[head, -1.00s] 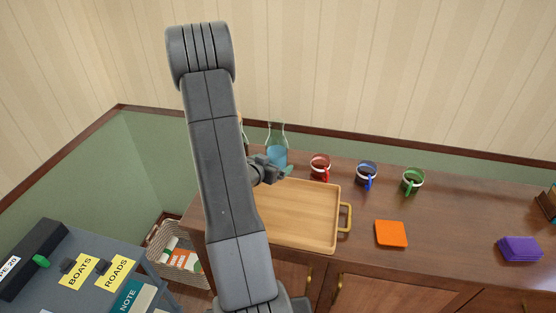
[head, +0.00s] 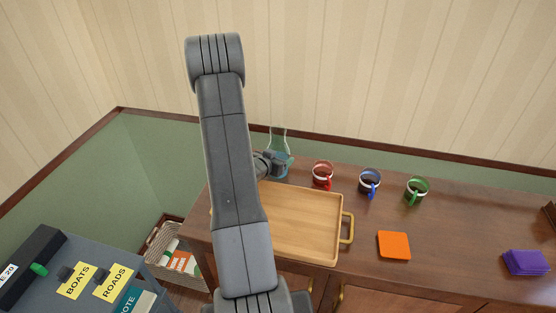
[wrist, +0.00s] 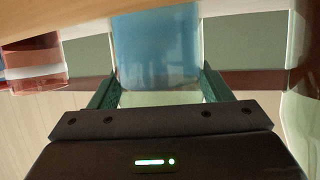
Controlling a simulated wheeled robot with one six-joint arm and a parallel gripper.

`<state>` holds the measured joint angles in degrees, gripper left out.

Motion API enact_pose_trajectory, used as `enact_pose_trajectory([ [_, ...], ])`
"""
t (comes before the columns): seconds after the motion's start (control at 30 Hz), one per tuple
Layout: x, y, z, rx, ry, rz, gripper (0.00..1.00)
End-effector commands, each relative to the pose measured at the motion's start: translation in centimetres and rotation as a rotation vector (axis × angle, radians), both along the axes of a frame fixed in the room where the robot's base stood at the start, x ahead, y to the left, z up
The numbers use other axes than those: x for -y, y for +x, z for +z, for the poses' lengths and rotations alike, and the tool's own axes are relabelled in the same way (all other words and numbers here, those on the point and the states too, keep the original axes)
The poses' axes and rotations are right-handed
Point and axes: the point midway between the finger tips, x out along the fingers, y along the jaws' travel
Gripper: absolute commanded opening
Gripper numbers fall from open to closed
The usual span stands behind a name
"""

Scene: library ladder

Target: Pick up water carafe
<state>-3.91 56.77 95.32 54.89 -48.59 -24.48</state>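The water carafe (head: 280,152) is clear glass with blue water in its lower part. It stands at the back of the wooden cabinet top, behind the tray. In the wrist view, which looks upside down, the carafe (wrist: 157,50) fills the middle between two green fingers. My gripper (head: 273,165) is at the carafe, partly hidden by it and my arm in the head view. In the wrist view my gripper (wrist: 160,72) is open, one finger on each side of the carafe. The gaps look very small; I cannot tell whether either finger touches the glass.
A wooden tray (head: 310,225) with a brass handle lies in front. Another clear glass vessel (wrist: 302,80) shows at the wrist view's right edge.

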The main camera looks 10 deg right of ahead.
Motion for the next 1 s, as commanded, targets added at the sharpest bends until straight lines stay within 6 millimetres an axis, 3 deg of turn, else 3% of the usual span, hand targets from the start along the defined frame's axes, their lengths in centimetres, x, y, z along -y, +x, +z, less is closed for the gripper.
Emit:
enact_pose_trajectory([
  [0.03, 0.0, 0.0, 0.0, 0.0, 0.0, 0.0, 0.56],
  [0.2, 0.0, 0.0, 0.0, 0.0, 0.0, 0.0, 0.23],
  [0.23, 0.0, 0.1, 0.2, 0.004, -0.002, 0.0, 0.2],
  [0.63, 0.0, 0.1, 1.2, 0.005, -0.002, 0.001, 0.2],
  [1.0, 0.0, 0.1, 6.6, 0.008, -0.001, -0.002, 0.2],
])
